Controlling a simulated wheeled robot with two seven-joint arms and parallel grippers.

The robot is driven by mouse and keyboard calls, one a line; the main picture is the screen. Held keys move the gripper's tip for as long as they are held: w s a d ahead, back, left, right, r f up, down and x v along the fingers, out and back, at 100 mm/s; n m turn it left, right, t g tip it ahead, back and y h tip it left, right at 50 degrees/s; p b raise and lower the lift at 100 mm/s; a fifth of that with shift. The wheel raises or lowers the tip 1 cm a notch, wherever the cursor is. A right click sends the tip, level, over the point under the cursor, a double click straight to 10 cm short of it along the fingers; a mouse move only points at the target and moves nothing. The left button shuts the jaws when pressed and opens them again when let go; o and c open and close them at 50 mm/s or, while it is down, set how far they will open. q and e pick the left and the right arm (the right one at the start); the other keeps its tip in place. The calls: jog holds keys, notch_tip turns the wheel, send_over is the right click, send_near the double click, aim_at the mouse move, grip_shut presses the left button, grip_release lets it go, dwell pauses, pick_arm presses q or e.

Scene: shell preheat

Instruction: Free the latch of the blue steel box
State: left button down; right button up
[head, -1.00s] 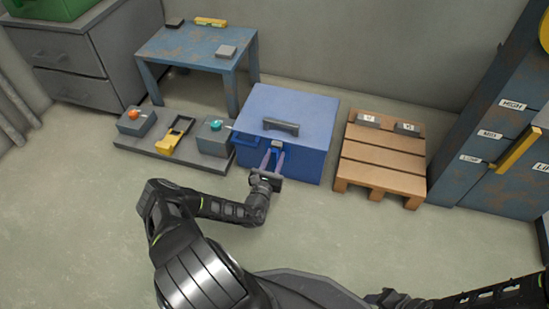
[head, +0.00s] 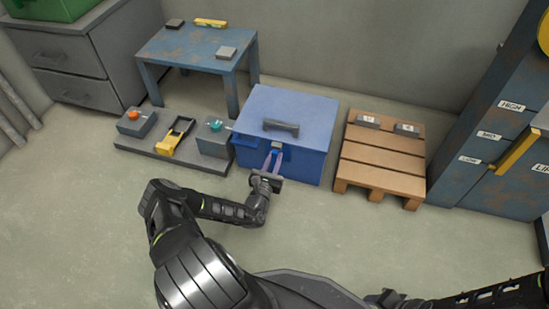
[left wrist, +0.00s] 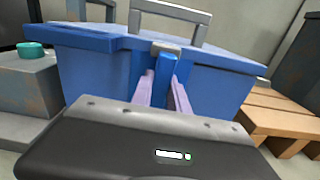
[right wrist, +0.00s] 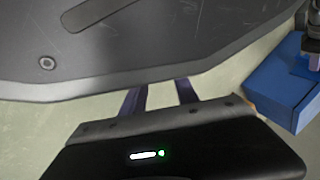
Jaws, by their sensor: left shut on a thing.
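The blue steel box (head: 290,112) stands closed on the floor with a dark handle (head: 281,126) on its lid. Its blue latch (left wrist: 167,66) hangs at the front under a small grey catch (left wrist: 166,47). My left gripper (head: 273,159) is at the box front, its two purple fingers on either side of the latch and shut on it. The fingers partly hide the latch's lower end. My right gripper (right wrist: 160,97) shows in the right wrist view with its fingers apart and nothing between them, well away from the box.
Left of the box is a grey base (head: 150,150) with two grey blocks and a yellow clamp-like piece. A wooden pallet (head: 383,165) stands to the right, a blue cabinet (head: 500,150) beyond it. A blue table (head: 195,48) is behind. The front floor is clear.

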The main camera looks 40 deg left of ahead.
pick_arm(q)
jog(key=m+p, duration=0.3)
jog(key=p, duration=0.1)
jog(key=shift+d+r+m, duration=0.15)
jog(key=shift+d+m, duration=0.05)
jog(key=shift+m, duration=0.2)
jog(key=m+p, duration=0.1)
jog(key=m, duration=0.1)
jog(key=shift+d+m+p, duration=0.15)
jog(key=shift+m+p, duration=0.15)
jog(key=shift+p, duration=0.05)
jog(key=m, duration=0.1)
jog(key=m+p, duration=0.1)
jog(key=shift+w+d+f+m, duration=0.1)
jog(key=shift+f+m, duration=0.15)
jog(key=shift+m, duration=0.15)
jog(key=m, duration=0.1)
jog(key=m+p, duration=0.1)
jog(key=m, duration=0.1)
jog(key=m+p, duration=0.1)
jog(key=shift+f, duration=0.25)
jog(key=shift+f+m+p, duration=0.15)
jog(key=shift+m+p, duration=0.1)
jog(key=shift+m, duration=0.85)
jog(key=shift+f+m+p, duration=0.1)
jog(key=shift+m+p, duration=0.15)
jog(key=shift+m, duration=0.85)
jog(key=c, duration=1.3)
grip_release()
